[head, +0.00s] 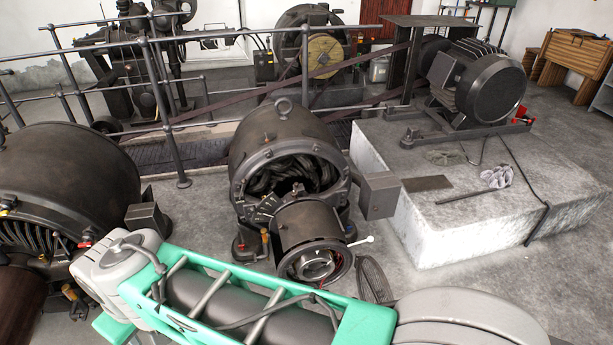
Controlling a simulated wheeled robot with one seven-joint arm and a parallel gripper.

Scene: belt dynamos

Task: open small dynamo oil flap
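The small dynamo (272,137) stands on the floor in the middle of the head view. It is a dark, round housing with a lifting ring on top and an open end showing coils. A smaller round end piece (309,226) juts toward me. A small brass-coloured fitting (265,243) sits low on its left side, and a lever with a white knob (368,239) sticks out at the right. I cannot tell which small part is the oil flap, or whether it is open. My teal and grey arm crosses the foreground. My gripper is not in view.
A larger dark dynamo (75,180) stands at the left. A concrete block (450,225) at the right carries a motor (480,80), a rod and gloves (501,176). Metal railings (175,128) and belts run behind. Some floor is free between the small dynamo and the block.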

